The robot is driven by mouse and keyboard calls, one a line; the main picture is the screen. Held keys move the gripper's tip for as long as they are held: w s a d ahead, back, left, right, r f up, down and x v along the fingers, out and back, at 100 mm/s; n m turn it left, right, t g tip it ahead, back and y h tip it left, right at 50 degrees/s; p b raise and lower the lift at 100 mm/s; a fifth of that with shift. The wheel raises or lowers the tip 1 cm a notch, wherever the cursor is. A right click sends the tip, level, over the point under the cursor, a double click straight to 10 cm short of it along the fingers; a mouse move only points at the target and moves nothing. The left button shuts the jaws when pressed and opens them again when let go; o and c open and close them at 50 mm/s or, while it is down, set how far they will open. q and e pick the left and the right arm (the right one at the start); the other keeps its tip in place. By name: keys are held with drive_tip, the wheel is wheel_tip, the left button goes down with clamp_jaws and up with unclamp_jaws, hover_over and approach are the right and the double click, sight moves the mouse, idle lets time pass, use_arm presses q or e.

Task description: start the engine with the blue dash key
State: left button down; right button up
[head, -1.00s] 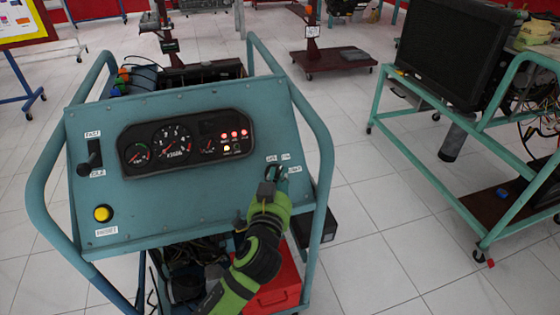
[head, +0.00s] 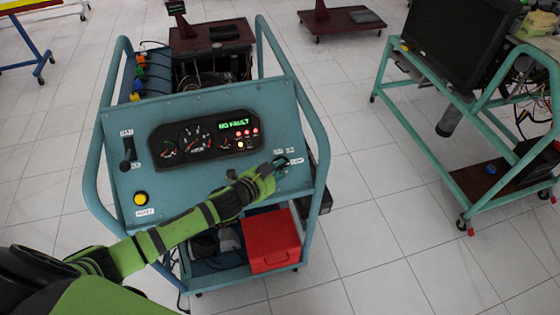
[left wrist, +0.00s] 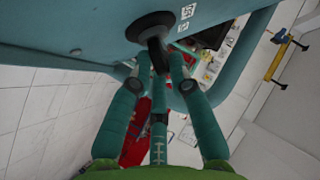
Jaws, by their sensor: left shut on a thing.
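The teal engine trainer panel (head: 215,172) has a black gauge cluster (head: 206,139) with several small red lamps and a yellow one lit. A green display (head: 233,124) reads "NO FAULT". The key switch (head: 281,161) sits at the panel's right side among small white labels. My left gripper (head: 274,168) reaches it from the left and mostly covers it. In the left wrist view, the gripper's fingertips (left wrist: 160,66) are shut on the dark key (left wrist: 156,45), which sits in the round black switch (left wrist: 149,25). Its blue colour and exact angle are unclear. My right gripper is out of view.
A yellow button (head: 141,198) and a black lever (head: 128,150) are at the panel's left. A teal tube frame (head: 103,185) surrounds it. A red box (head: 271,239) sits below. Another teal stand with a dark radiator (head: 460,38) is at right. Floor between is clear.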

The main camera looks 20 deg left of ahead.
use_arm(q)
drive_tip(key=shift+w+r+m, duration=0.1)
drive_tip(key=shift+r+m, duration=0.05)
drive_tip(key=shift+m, duration=0.15)
drive_tip(key=c, duration=1.1)
unclamp_jaws()
drive_tip(key=shift+c, duration=0.2)
drive_tip(key=shift+w, duration=0.1)
drive_tip(key=v, duration=1.2)
drive_tip(key=shift+a, duration=0.1)
